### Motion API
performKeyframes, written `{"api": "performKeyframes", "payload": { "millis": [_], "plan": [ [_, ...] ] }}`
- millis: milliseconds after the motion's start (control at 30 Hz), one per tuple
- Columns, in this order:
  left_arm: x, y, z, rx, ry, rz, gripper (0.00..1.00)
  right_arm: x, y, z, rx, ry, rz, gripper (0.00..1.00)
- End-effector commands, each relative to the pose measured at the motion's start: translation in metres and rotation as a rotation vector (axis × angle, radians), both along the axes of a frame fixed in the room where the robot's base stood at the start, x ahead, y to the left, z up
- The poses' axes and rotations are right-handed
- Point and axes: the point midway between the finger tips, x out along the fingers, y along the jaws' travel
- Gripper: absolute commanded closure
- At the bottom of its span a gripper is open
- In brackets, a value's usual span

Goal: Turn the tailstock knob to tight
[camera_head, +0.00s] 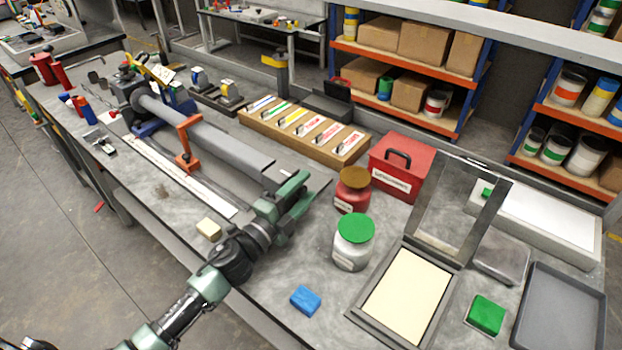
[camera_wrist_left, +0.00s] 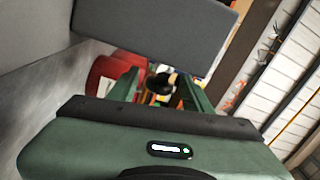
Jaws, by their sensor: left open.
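My left gripper (camera_head: 299,192) is open at the near right end of a long grey bar (camera_head: 205,130) on the bench. Its two green fingers also show in the left wrist view (camera_wrist_left: 160,88). A small dark rounded part (camera_wrist_left: 163,82) with a tan end shows between the fingers there. I cannot tell whether it is the tailstock knob, and I see no contact. A large grey block (camera_wrist_left: 155,32) fills the upper middle of that view. In the head view the tailstock knob cannot be made out; the gripper covers part of that end. My right gripper is not in view.
An orange bracket (camera_head: 187,143) stands around the bar. A red jar (camera_head: 352,190), a green-lidded jar (camera_head: 353,242) and a red toolbox (camera_head: 398,168) stand right of the gripper.

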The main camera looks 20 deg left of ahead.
Motion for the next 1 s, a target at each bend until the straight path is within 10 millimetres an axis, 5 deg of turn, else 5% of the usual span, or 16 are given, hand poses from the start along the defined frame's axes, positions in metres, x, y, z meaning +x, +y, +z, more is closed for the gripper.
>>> {"api": "performKeyframes", "payload": {
  "millis": [200, 500, 700, 1000],
  "plan": [
    [0.021, -0.008, 0.002, 0.0, -0.001, 0.0, 0.51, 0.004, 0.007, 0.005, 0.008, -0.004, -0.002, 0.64],
    [0.024, -0.01, 0.001, 0.0, 0.0, 0.0, 0.51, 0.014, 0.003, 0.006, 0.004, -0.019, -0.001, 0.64],
    [0.024, -0.009, 0.001, 0.0, 0.0, 0.0, 1.0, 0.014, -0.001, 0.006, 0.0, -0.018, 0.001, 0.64],
    [0.023, -0.009, 0.004, 0.008, 0.017, 0.0, 1.0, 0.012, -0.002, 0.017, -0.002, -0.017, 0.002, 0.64]
  ]
}}
